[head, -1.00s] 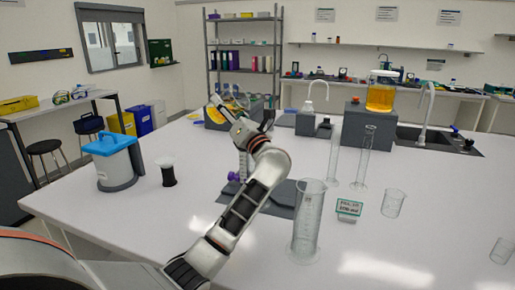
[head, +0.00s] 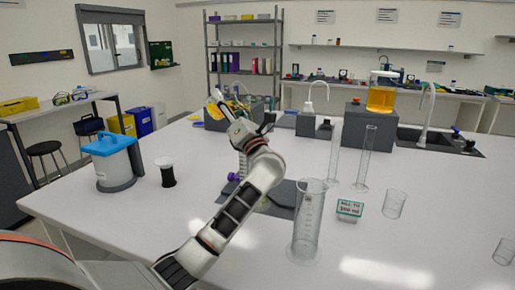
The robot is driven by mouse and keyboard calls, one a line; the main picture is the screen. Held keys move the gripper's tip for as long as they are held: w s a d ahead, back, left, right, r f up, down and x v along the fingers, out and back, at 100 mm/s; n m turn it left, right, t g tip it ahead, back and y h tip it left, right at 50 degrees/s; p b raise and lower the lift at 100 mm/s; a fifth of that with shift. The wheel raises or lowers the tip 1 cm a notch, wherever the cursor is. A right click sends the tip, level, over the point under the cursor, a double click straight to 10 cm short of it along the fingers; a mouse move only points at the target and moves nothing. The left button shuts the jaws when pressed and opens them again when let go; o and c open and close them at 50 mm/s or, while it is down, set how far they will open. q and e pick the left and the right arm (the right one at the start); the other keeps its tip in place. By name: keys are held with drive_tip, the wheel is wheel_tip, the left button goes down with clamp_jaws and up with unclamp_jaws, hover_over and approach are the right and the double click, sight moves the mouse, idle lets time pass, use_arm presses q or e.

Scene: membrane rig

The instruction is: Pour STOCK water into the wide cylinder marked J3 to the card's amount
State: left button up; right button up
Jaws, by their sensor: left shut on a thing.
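A tall wide clear cylinder (head: 308,222) with scale marks stands upright at the front middle and looks empty; its mark is not readable. The card (head: 349,208), white with a green edge, stands to its right; its lettering reads "FILL TO", with the amount too blurred to be sure of. My left gripper (head: 246,118) is beyond and left of the cylinder, over the bench. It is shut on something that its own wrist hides. No STOCK label is readable. My right gripper is out of view.
A blue-lidded canister (head: 114,160) and a black-bodied, white-topped container (head: 166,172) stand at left. An amber jar (head: 381,94) sits on a grey block. The front right bench is mostly clear.

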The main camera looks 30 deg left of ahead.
use_arm(q)
drive_tip(key=shift+a+r+m+t+b, duration=0.1)
drive_tip(key=shift+r+m+t+b, duration=0.2)
drive_tip(key=shift+m+t, duration=0.25)
drive_tip(key=shift+r+m+t+b, duration=0.25)
drive_tip(key=shift+m+t+b, duration=0.05)
drive_tip(key=shift+m+t, duration=0.25)
idle(1.6)
drive_tip(key=shift+r+y, duration=0.1)
drive_tip(key=shift+y, duration=0.2)
drive_tip(key=n+g+p, duration=0.1)
drive_tip(key=f+n+g, duration=0.1)
drive_tip(key=shift+a+n+g+h+p, duration=0.2)
drive_tip(key=shift+n+g+h+p, duration=0.1)
drive_tip(key=shift+h+p, duration=0.1)
drive_tip(key=shift+f+n+g, duration=0.2)
drive_tip(key=shift+n+g, duration=0.1)
drive_tip(key=shift+s+f+h, duration=0.1)
drive_tip(key=shift+f+h, duration=0.2)
drive_tip(key=shift+f+n+g+h, duration=0.3)
drive_tip(key=shift+f+n+g, duration=0.1)
drive_tip(key=shift+f+n, duration=0.4)
drive_tip(key=shift+f+g+h+p, duration=0.3)
drive_tip(key=shift+f, duration=0.3)
drive_tip(key=shift+n, duration=0.3)
